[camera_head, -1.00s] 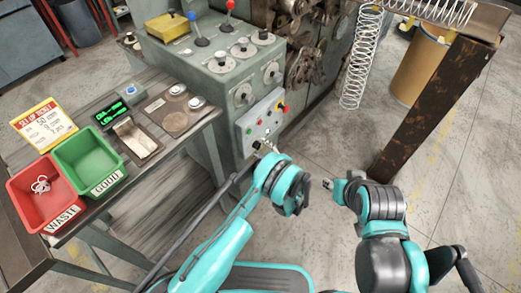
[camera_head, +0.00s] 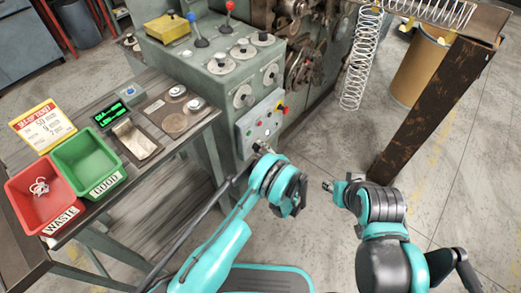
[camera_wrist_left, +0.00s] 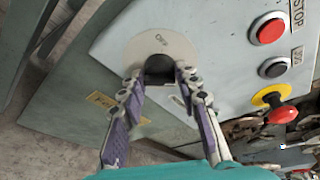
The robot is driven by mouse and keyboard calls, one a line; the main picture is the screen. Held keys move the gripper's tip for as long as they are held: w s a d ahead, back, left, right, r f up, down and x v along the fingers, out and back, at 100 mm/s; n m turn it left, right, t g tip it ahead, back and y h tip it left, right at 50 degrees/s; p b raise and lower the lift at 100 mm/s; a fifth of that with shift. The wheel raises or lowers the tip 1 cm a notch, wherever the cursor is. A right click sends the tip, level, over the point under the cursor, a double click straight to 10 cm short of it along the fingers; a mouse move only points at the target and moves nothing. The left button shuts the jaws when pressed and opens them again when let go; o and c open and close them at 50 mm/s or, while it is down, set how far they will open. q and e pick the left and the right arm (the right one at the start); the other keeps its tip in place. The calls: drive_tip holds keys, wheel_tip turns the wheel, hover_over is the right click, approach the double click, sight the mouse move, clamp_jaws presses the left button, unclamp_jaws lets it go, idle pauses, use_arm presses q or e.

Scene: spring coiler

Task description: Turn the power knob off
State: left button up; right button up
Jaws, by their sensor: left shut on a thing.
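The power knob (camera_wrist_left: 160,67) is dark and sits on a round pale plate marked OFF (camera_wrist_left: 160,38) in the left wrist view. The fingers of my left gripper (camera_wrist_left: 160,80) stand on either side of the knob and are closed on it. Which way the knob points is hard to tell. In the head view my left gripper (camera_head: 262,147) is at the lower part of the grey control panel (camera_head: 245,130) and hides the knob. My right gripper (camera_head: 328,186) is away from the panel, above the floor; its fingers are too small to read.
A red button (camera_wrist_left: 268,29), a black button (camera_wrist_left: 273,67) and a red emergency knob on yellow (camera_wrist_left: 282,113) are on the same panel. A table with a green bin (camera_head: 91,165) and a red bin (camera_head: 25,200) stands left. A rusty post (camera_head: 430,110) rises at right.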

use_arm(q)
drive_tip(key=shift+r, duration=0.1)
drive_tip(key=o, duration=1.1)
drive_tip(key=shift+o, duration=0.2)
